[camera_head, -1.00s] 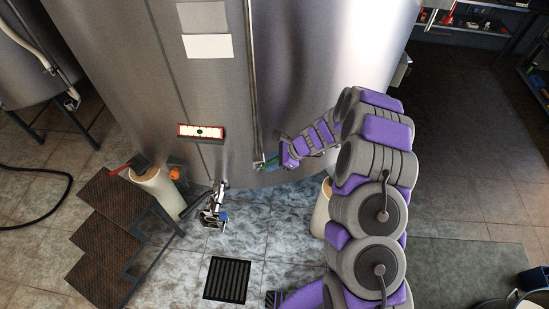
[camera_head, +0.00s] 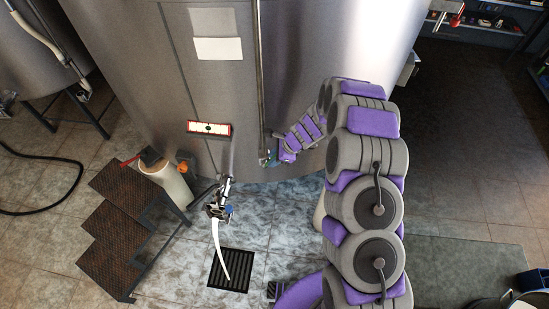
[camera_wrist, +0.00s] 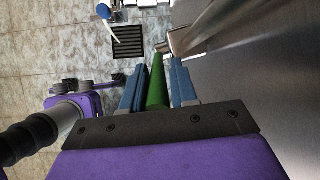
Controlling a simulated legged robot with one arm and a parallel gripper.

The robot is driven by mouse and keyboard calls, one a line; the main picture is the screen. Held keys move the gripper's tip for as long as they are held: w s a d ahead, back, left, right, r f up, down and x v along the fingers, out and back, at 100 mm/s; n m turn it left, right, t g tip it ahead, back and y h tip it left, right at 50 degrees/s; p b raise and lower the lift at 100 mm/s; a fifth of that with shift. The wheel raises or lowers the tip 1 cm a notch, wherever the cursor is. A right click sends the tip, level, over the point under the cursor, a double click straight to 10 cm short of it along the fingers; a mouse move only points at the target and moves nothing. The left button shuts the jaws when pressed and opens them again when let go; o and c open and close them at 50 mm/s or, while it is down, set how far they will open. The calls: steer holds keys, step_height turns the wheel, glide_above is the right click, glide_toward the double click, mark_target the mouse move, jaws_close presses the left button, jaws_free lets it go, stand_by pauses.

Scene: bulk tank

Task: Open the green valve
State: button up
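The green valve handle (camera_wrist: 156,84) shows in the wrist view as a green bar between the two blue fingers of my gripper (camera_wrist: 160,80). The fingers stand on either side of it, with slim gaps showing, so they look open around the handle. In the head view my gripper (camera_head: 268,159) is at the lower front of the steel tank (camera_head: 300,60), at the foot of a vertical pipe, and mostly hides the handle. A white stream (camera_head: 219,250) runs from the outlet fitting (camera_head: 218,208) down to the floor drain (camera_head: 229,270).
Dark metal steps (camera_head: 118,225) and a pale cylinder (camera_head: 168,182) stand to the left. A red-framed label (camera_head: 209,128) is on the tank. A black hose (camera_head: 60,165) lies at far left. The floor at the right is largely clear.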

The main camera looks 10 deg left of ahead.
steer(key=o, duration=0.4)
steer(key=p+v, duration=0.1)
steer(key=v, duration=1.6)
steer(key=shift+w+r, duration=0.1)
steer(key=s+d+r+n+g+h+b, duration=0.1)
steer(key=s+r+n+b, duration=0.25)
steer(key=s, duration=0.45)
steer(key=s+d+r+n+h+b, duration=0.1)
steer(key=s+d+r+n+b, duration=0.1)
steer(key=s+r+n, duration=0.45)
steer(key=s+d+n+h+b, duration=0.1)
steer(key=s+d+n, duration=0.1)
steer(key=s, duration=0.6)
steer(key=s+d+f+n+g+h+b, duration=0.1)
steer(key=s+d, duration=0.3)
steer(key=s, duration=0.4)
steer(key=s+d+f+n+h+b, duration=0.1)
steer(key=s+d+n+h+b, duration=0.1)
steer(key=s, duration=0.6)
steer(key=shift+s+d+f+n+b, duration=0.1)
steer(key=shift+d+f+n+b, duration=0.15)
steer(key=shift+d+n+b, duration=0.6)
